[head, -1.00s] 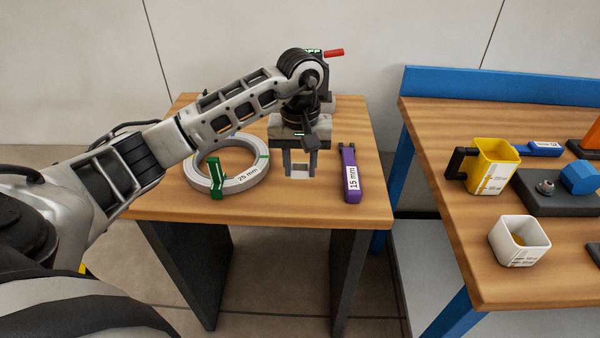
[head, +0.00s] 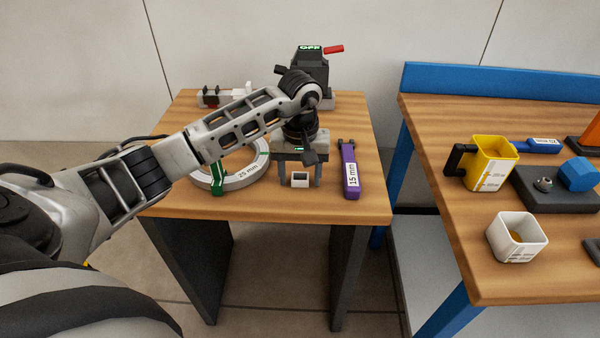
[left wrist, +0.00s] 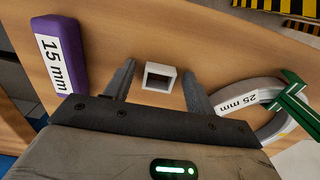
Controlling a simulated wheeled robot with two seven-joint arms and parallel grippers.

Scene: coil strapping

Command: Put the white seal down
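The white seal (head: 300,186), a small hollow square sleeve, is on the wooden table near its front edge, with its opening facing the head camera. My left gripper (head: 300,175) is above and around it, one finger on each side. In the left wrist view the seal (left wrist: 160,67) lies between the fingertips (left wrist: 158,80), with a gap to each finger, so the gripper is open and not touching it. My right gripper is in neither view.
A grey coil marked 25 mm (head: 252,174) with a green clip (head: 217,180) lies left of the gripper. A purple tool marked 15 mm (head: 350,172) lies to its right. A dark device showing OFF (head: 311,62) stands behind. A second table (head: 460,240) at right holds cups.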

